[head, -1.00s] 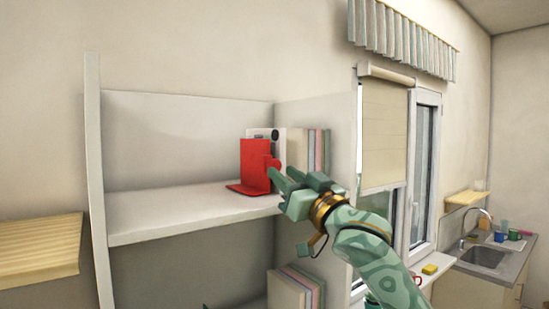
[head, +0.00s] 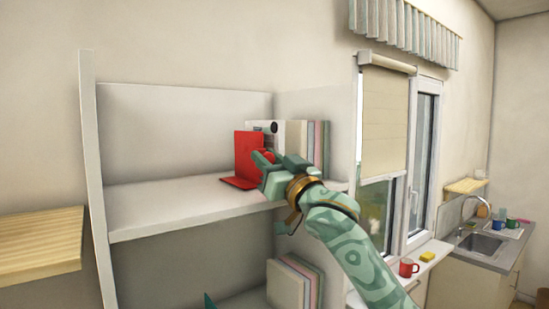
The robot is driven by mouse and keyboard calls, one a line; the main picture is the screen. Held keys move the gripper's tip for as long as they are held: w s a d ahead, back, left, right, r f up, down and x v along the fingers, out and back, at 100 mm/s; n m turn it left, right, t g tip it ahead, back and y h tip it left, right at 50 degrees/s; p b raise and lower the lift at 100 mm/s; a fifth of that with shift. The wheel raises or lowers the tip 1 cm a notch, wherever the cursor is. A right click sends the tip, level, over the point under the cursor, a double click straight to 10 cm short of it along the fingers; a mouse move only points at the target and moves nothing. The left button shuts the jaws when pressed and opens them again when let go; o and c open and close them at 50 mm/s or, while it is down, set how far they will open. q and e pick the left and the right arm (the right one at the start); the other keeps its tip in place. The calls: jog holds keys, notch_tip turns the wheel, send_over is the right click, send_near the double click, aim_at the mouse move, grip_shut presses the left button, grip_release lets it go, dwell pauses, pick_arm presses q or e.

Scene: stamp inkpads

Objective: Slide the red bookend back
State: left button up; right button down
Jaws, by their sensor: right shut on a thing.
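The red bookend (head: 247,152) stands upright on the upper shelf (head: 170,205), its flat foot reaching to the left. A row of books (head: 308,142) stands upright to its right, against the shelf's right side. My right gripper (head: 263,160) is at the bookend's right face, shut on its round red knob, which is partly hidden by the fingers.
The upper shelf is bare to the left of the bookend. More books (head: 293,283) stand on the lower shelf. A wooden wall shelf (head: 40,240) is at the left. A window sill with a red mug (head: 408,267) and a yellow sponge (head: 427,256) lies to the right.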

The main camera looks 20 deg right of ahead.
jog(key=a, duration=0.1)
jog(key=s+a+p, duration=0.1)
jog(key=a, duration=0.1)
jog(key=s+a, duration=0.1)
jog(key=a, duration=0.1)
jog(key=c, duration=1.5)
grip_release()
jog(key=shift+w, duration=0.1)
jog(key=shift+s+d+f, duration=0.2)
jog(key=shift+s+f, duration=0.1)
jog(key=shift+s, duration=0.05)
jog(key=b+v, duration=0.3)
jog(key=v, duration=1.2)
jog(key=shift+s+b, duration=0.25)
jog(key=shift+b, duration=0.1)
